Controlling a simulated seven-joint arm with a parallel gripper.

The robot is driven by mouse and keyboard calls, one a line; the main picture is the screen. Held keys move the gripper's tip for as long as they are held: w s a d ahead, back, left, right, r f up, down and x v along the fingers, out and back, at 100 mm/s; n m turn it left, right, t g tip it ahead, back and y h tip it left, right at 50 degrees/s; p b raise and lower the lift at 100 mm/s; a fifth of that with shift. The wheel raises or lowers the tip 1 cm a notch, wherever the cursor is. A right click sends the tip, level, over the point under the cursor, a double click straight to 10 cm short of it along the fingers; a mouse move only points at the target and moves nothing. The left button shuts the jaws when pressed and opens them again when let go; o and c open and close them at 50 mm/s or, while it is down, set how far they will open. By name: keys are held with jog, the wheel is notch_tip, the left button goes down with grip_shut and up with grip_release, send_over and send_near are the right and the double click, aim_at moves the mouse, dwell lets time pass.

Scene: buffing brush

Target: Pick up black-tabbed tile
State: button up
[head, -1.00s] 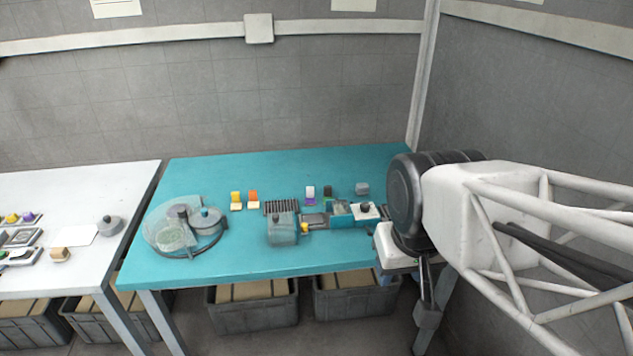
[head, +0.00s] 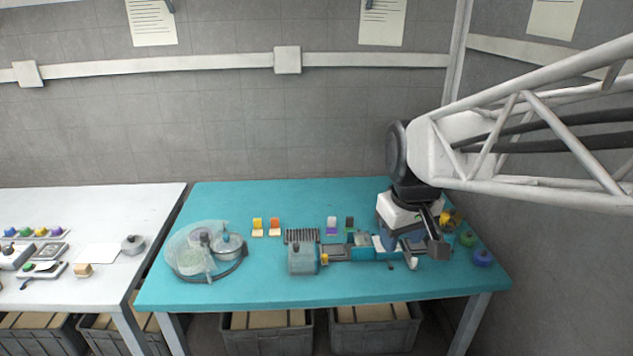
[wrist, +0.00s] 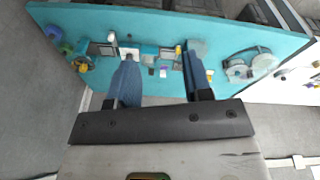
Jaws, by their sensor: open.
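The black-tabbed tile (head: 349,224) stands on the teal table, a small piece with a dark upright tab and what looks like a green lower part. A white-tabbed tile with a purple part (head: 331,226) is just left of it. My gripper (head: 425,256) is to the right of the tile and apart from it, over the right part of the table. In the wrist view my gripper (wrist: 158,60) shows two blue fingers spread apart with nothing between them. I cannot pick out the black tab for certain in the wrist view.
Yellow (head: 258,228) and orange (head: 274,228) tiles stand to the left. A teal and grey machine (head: 303,259) runs along the table's middle. A clear round tray (head: 190,262) is at the left. Green (head: 468,239) and blue (head: 482,258) round items are at the right edge.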

jog(key=w+f+n, duration=0.1)
jog(key=w+n, duration=0.3)
jog(key=w, duration=1.1)
jog(key=n+g, duration=0.2)
jog(key=n, duration=0.7)
send_over(349, 217)
jog(key=f, duration=2.3)
jog(key=shift+s+f, duration=0.25)
jog(key=shift+w+f+n, duration=0.4)
jog(key=shift+f, duration=0.05)
jog(key=shift+f, duration=0.15)
jog(key=shift+f, duration=1.15)
jog(key=shift+d+f, duration=0.1)
jog(key=shift+f, duration=0.05)
